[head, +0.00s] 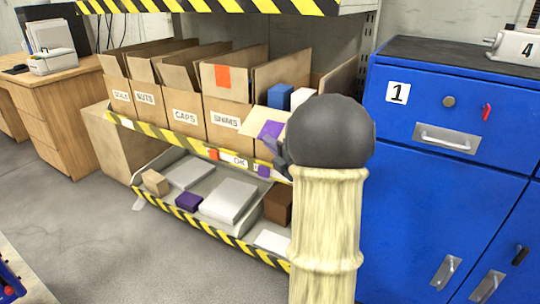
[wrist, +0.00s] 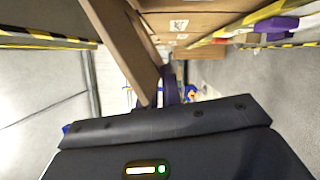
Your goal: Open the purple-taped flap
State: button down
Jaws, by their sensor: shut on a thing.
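The purple-taped flap (head: 252,121) belongs to the rightmost open cardboard box on the upper shelf. In the head view it leans out over the box's front, with a purple tape patch on it. My gripper (head: 281,152) is at the flap's right lower edge, largely hidden behind my dark round arm joint. In the wrist view a brown cardboard panel (wrist: 122,45), seemingly this flap, runs down to my gripper (wrist: 170,92), which is shut on it. The exact contact is hard to see. A blue item (head: 281,96) and a white item (head: 301,97) show in the box.
Several labelled open boxes stand to the left; one has an orange-taped flap (head: 222,77) standing up. The lower shelf holds a purple box (head: 189,201) and grey cases. A blue cabinet (head: 440,190) stands close on the right. Floor (head: 110,250) is clear at front left.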

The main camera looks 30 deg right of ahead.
jog(key=shift+d+f+n+b, duration=0.15)
jog(key=shift+f+n+b, duration=0.15)
jog(key=shift+f+b, duration=0.45)
jog(key=shift+r, duration=0.2)
jog(key=c, duration=1.6)
grip_release()
jog(key=shift+r, duration=0.1)
jog(key=shift+c, duration=0.2)
jog(key=s+d+f+p, duration=0.1)
jog(key=s+p, duration=0.1)
jog(key=s, duration=1.5)
jog(key=shift+d+f, duration=0.25)
jog(key=shift+f, duration=0.15)
